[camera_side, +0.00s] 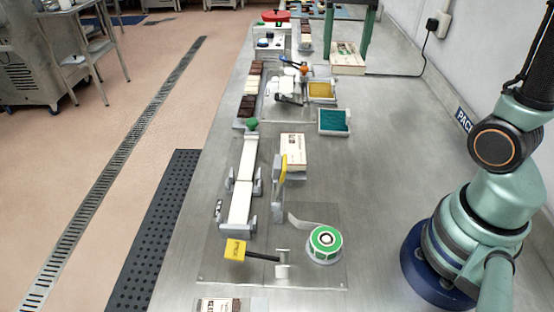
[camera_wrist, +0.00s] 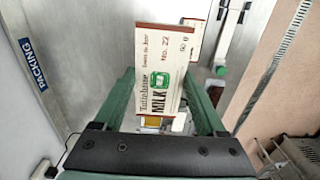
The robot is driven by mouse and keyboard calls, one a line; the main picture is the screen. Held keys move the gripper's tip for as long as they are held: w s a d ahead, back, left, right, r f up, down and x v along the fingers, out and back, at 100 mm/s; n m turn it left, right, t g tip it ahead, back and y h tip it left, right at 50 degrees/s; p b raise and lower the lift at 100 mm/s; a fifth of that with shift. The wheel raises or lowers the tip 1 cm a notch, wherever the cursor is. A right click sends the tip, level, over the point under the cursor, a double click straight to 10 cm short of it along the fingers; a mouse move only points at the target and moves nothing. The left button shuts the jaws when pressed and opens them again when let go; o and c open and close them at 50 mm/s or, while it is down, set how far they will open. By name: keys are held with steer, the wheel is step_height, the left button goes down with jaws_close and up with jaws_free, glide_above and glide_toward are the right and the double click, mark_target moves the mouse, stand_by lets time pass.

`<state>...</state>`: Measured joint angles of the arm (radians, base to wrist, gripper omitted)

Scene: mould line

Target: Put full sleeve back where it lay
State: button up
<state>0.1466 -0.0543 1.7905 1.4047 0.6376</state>
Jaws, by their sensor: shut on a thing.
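My gripper (camera_side: 349,48) is at the far end of the bench in the side view, its green fingers pointing down. It is shut on a cream and brown sleeve (camera_side: 345,52), with one finger at each side of it. In the wrist view the held sleeve (camera_wrist: 160,70) shows a green emblem and the words "MILK" and "No. 22", between the fingertips (camera_wrist: 163,93). Its ends and contents cannot be made out. A similar sleeve (camera_side: 293,147) lies at mid-bench, apart from my gripper; part of it shows behind the held one in the wrist view (camera_wrist: 206,28).
A white rail (camera_side: 240,185) runs left of the mid-bench sleeve. A teal tray (camera_side: 333,121) and a yellow tray (camera_side: 321,90) lie nearer the held sleeve. A label roll (camera_side: 325,241) stands at the front. A cable (camera_side: 405,74) runs to the wall. The bench's right side is largely clear.

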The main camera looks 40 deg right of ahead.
step_height(320, 180, down, 27)
steer(key=shift+f, duration=0.1)
stand_by(0.9)
steer(key=shift+f, duration=0.25)
stand_by(1.5)
steer(key=o, duration=1.4)
step_height(320, 180, up, 12)
step_height(320, 180, up, 12)
steer(key=n+t, duration=0.5)
steer(key=n, duration=0.3)
glide_above(327, 164)
steer(key=s+a, duration=0.4)
steer(key=s, duration=0.1)
steer(key=shift+s+a+r+n+t, duration=0.3)
steer(key=shift+s+a+n, duration=0.2)
steer(key=shift+s, duration=0.15)
